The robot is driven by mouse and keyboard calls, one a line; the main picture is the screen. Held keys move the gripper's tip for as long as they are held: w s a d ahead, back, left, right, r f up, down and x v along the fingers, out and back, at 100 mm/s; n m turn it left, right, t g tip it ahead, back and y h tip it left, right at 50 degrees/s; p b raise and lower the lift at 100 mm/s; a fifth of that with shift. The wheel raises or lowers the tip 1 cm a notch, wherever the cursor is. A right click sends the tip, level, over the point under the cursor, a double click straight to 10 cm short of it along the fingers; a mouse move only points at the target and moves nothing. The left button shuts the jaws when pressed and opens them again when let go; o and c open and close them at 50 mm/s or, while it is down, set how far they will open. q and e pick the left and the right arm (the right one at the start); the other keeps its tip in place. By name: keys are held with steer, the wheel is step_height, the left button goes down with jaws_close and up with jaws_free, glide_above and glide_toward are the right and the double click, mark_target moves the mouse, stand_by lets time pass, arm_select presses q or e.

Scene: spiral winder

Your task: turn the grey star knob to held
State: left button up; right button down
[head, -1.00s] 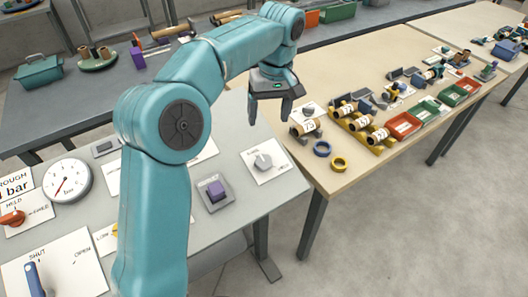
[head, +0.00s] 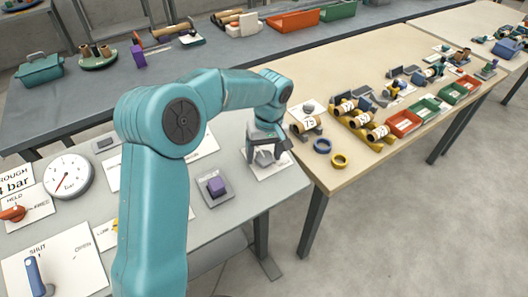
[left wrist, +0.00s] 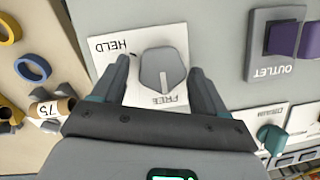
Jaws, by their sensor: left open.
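The grey star knob (left wrist: 162,76) sits on a white card marked HELD and FREE in the left wrist view. In the head view the knob (head: 265,157) is partly hidden by my left gripper (head: 268,146), which is down over it near the right edge of the grey table. In the left wrist view my left gripper (left wrist: 162,90) is open, with one finger on each side of the knob. I cannot tell whether the fingers touch it. My right gripper is not in view.
A purple block (head: 216,186) on a grey outlet plate stands left of the knob. A gauge (head: 68,178), an orange knob (head: 13,213) and a blue lever (head: 34,276) are further left. The wooden table (head: 330,100) with rolls and trays adjoins on the right.

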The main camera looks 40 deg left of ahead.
arm_select(q)
steer(key=shift+s+d+r, duration=0.15)
steer(key=c, duration=1.1)
steer(key=shift+o, duration=0.2)
